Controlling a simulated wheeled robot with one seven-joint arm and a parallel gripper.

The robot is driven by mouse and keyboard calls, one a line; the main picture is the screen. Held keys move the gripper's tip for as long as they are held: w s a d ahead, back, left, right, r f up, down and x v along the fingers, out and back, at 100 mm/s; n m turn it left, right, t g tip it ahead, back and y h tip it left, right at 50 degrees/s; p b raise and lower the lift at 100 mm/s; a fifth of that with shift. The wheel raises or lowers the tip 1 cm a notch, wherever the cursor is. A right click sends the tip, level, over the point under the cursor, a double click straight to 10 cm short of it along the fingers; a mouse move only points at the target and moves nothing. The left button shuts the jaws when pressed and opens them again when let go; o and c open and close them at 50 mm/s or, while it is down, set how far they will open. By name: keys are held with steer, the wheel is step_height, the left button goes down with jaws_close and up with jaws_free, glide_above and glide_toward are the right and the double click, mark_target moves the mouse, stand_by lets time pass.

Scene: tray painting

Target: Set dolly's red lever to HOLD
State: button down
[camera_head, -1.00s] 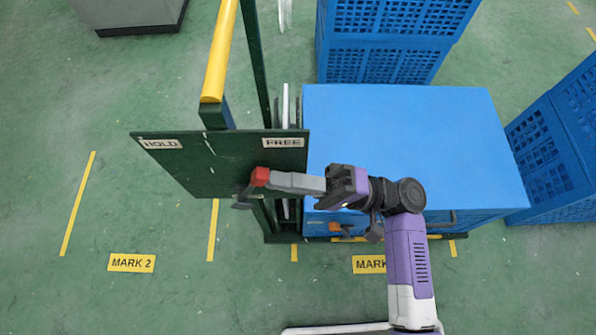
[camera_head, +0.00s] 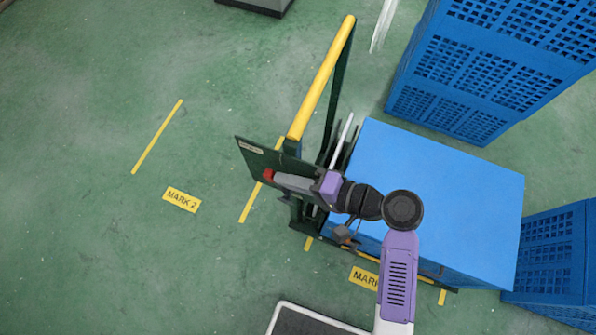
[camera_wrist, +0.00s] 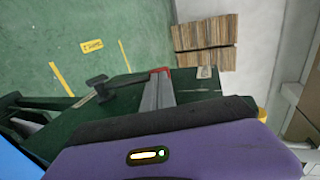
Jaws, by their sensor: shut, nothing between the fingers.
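The dolly's green panel (camera_head: 256,160) stands beside a yellow-topped handle (camera_head: 322,75). The small label at its far-left corner, HOLD (camera_head: 250,147), is barely legible; the FREE label is hidden behind my gripper. The lever's red end (camera_head: 268,174) is at the tips of my gripper (camera_head: 279,179), which is shut with nothing between its fingers. In the wrist view the red end (camera_wrist: 160,71) sits at the fingertips, and a dark arm and boss (camera_wrist: 98,84) lie left of it. Contact appears likely, but I cannot tell exactly. The lever's exact setting is unclear.
A blue box (camera_head: 440,190) sits on the dolly, right of the panel. Blue crates (camera_head: 480,75) stand behind, with another stack (camera_head: 550,255) at right. The floor around the MARK 2 sign (camera_head: 181,199) is clear. Stacked brown goods (camera_wrist: 205,45) show in the wrist view.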

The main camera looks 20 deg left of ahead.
steer(key=shift+a+r+h+p, duration=0.2)
steer(key=shift+a+h+p, duration=0.4)
steer(key=shift+a+p, duration=0.05)
steer(key=shift+p+x, duration=0.55)
steer(key=shift+x, duration=0.2)
steer(key=shift+a, duration=0.15)
